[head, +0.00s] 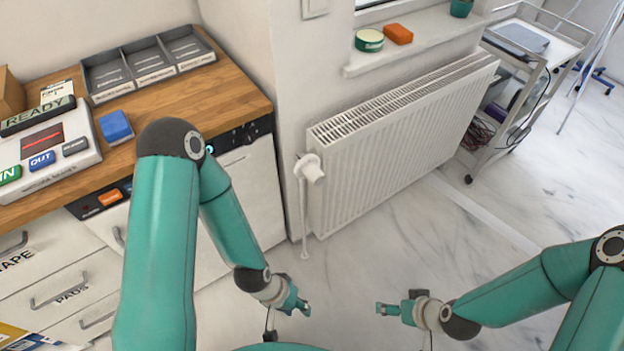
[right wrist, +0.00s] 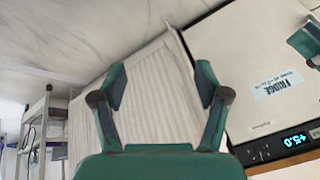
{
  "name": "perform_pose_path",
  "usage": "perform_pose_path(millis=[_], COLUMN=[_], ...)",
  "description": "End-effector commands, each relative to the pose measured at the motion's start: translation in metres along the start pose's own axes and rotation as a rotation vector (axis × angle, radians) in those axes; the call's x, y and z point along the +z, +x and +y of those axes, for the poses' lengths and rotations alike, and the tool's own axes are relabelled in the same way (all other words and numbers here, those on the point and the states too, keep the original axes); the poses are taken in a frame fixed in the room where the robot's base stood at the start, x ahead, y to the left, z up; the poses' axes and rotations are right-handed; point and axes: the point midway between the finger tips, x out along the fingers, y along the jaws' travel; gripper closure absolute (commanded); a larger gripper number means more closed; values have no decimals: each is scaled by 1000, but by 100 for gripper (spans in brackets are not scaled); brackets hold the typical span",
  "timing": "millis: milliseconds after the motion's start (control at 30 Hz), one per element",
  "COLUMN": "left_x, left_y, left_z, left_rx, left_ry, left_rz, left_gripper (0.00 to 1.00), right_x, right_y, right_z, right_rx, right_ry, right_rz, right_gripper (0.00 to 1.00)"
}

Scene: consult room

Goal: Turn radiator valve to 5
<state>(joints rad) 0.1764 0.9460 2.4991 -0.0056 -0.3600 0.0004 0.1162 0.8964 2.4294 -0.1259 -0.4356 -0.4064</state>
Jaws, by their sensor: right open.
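The white radiator (head: 405,140) hangs on the wall below the window sill. Its white valve knob (head: 311,169) sticks out at the radiator's left end, above a thin pipe to the floor. Any numbers on the knob are too small to read. My left gripper (head: 297,304) is below the knob, apart from it and low over the floor; its jaw gap is unclear. My right gripper (head: 384,309) is to the right of it, also apart from the knob. The right wrist view shows the right gripper (right wrist: 160,82) open and empty, with the radiator (right wrist: 148,100) behind it.
A wooden counter (head: 235,95) with trays and a button panel (head: 45,150) is at left. A white fridge (right wrist: 262,65) with a lit display stands beside the radiator. A trolley (head: 535,50) is at far right. The floor before the radiator is clear.

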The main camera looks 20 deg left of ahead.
Motion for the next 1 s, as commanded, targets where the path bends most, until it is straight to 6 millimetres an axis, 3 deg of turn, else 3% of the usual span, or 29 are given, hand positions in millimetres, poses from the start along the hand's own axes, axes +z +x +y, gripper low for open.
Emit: perform_pose_path(millis=[33, 100, 300, 500, 700, 733, 900, 1000], left_x=[0, 0, -1, -1, -1, -2, -2, -2], left_y=[36, 64, 142, 217, 271, 277, 294, 295], left_z=[-13, -23, -51, -78, -98, -100, -106, -106], left_rx=[0, 0, 0, 0, 0, 0, 0, 0], left_ry=[0, 0, 0, 0, 0, 0, 0, 0], left_rz=[-1, -1, -1, -1, 0, 0, 0, 0], left_gripper=[60, 60, 60, 60, 60, 60, 60, 60], right_x=[-14, -43, -130, -197, -230, -233, -241, -244], right_y=[32, 52, 88, 94, 80, 77, 64, 62], right_z=[11, 17, 12, -19, -61, -66, -87, -93], right_rx=[15, 51, 289, 750, 1349, -1362, -1402, -1406], right_ry=[-178, -473, -1372, -2197, -2755, 2669, 2345, 2276], right_rz=[68, 166, 440, 633, 675, -637, -490, -458], right_gripper=[26, 26, 26, 26, 26, 26, 26, 26])
